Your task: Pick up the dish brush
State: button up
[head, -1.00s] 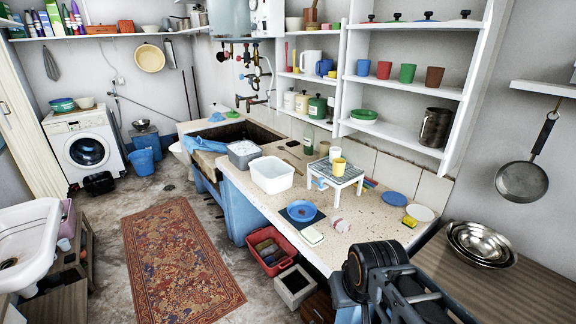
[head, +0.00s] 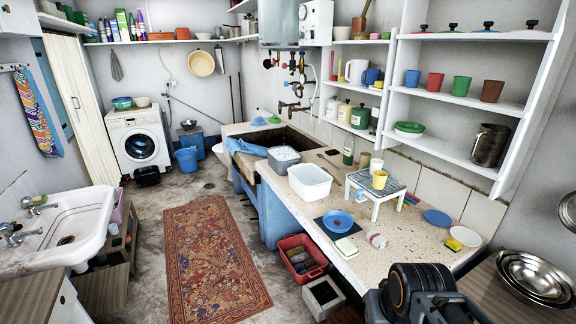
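I cannot make out the dish brush for certain. A small brown, wooden-looking item (head: 332,153) and a thin brown stick lie on the speckled stone worktop (head: 392,258) beside the sink basin (head: 268,140), too small to identify. A dark part of my arm shows at the bottom right, over the near end of the worktop. My gripper's fingers do not show.
The worktop also bears a white tub (head: 310,183), a small white stand (head: 375,196) with a yellow cup, a blue bowl (head: 338,221) and a green bottle (head: 349,150). A red crate (head: 302,258) stands on the floor beside the patterned rug (head: 212,254).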

aim_at(323, 168)
jog(key=z, duration=0.05)
jog(key=k, duration=0.25)
jog(key=u, duration=1.25)
jog(key=i, duration=2.4)
jog(key=z, duration=0.25)
jog(key=i, duration=1.05)
jog(key=z, duration=1.55)
jog(key=i, duration=0.7)
jog(key=z, duration=0.55)
